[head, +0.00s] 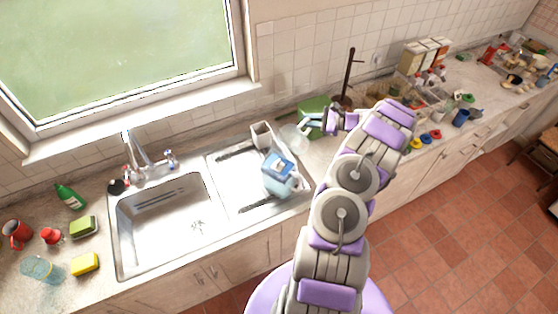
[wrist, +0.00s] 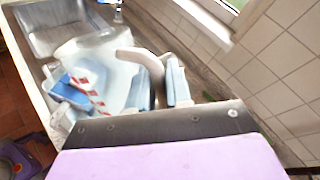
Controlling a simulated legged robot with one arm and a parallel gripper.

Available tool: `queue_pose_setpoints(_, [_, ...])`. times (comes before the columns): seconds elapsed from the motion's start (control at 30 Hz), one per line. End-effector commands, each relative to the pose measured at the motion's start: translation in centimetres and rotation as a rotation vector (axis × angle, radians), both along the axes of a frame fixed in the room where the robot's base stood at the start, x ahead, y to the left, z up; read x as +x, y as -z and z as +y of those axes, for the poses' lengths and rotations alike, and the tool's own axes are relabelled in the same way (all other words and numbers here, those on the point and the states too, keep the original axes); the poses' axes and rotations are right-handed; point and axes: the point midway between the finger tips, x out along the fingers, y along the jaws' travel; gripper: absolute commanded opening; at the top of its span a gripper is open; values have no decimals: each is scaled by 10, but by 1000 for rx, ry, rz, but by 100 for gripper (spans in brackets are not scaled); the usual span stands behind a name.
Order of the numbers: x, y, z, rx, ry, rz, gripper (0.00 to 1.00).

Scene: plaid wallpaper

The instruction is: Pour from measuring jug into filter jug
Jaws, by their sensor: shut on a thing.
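The filter jug (head: 277,184) stands on the drainboard to the right of the sink, pale with a blue lid. Its blue lid (wrist: 70,93) also shows at the lower left of the wrist view. My gripper (head: 308,126) is shut on the handle of the clear measuring jug (head: 293,138), up and to the right of the filter jug. In the wrist view my gripper's fingers (wrist: 160,88) close around the pale handle, and the see-through measuring jug (wrist: 92,52) overlaps the filter jug. I cannot tell whether the measuring jug holds liquid.
The sink basin (head: 165,222) is empty at left. A grey box-like container (head: 262,134) stands behind the filter jug. Dark utensils (head: 257,205) lie on the drainboard. A green box (head: 314,110) is behind my gripper. Clutter fills the counter to the right.

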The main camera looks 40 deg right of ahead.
Motion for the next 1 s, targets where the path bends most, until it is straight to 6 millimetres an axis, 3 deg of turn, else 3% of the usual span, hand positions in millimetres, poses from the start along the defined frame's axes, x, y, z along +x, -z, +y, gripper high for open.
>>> queue_pose_setpoints(1.0, [-1,69,-41,336,13,-11,0])
